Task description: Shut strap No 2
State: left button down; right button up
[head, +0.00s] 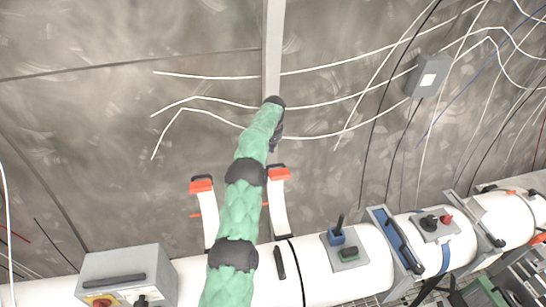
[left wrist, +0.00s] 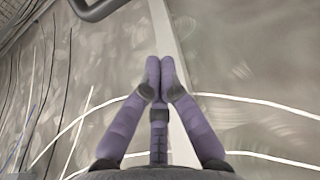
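Two white straps with orange-red ends stand up from the white pipe (head: 190,275) in the head view, a left one (head: 209,215) and a right one (head: 279,210). No number is legible on either, so I cannot tell which is No 2. My green-sleeved left arm passes between them and hides part of the pipe. My left gripper (head: 278,133) is beyond the straps, in front of the wall, mostly hidden by my arm. In the left wrist view, its purple fingers (left wrist: 160,68) have their tips together, with nothing visible between them. My right gripper is in neither view.
A grey box with a handle (head: 120,280) stands at lower left. Right along the pipe are a panel with a blue switch (head: 338,238), a blue-lined clamp (head: 395,238) and a red-button panel (head: 438,224). Loose cables and a grey box (head: 426,78) are on the wall.

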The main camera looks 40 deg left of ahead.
pick_arm(q)
jog(key=s+d+f+p, duration=0.1)
jog(key=s+d+f, duration=0.1)
jog(key=f, duration=0.1)
jog(key=shift+d+f+p, duration=0.1)
jog(key=shift+d+p, duration=0.15)
jog(key=shift+p, duration=0.15)
dwell(0.5)
dwell(0.5)
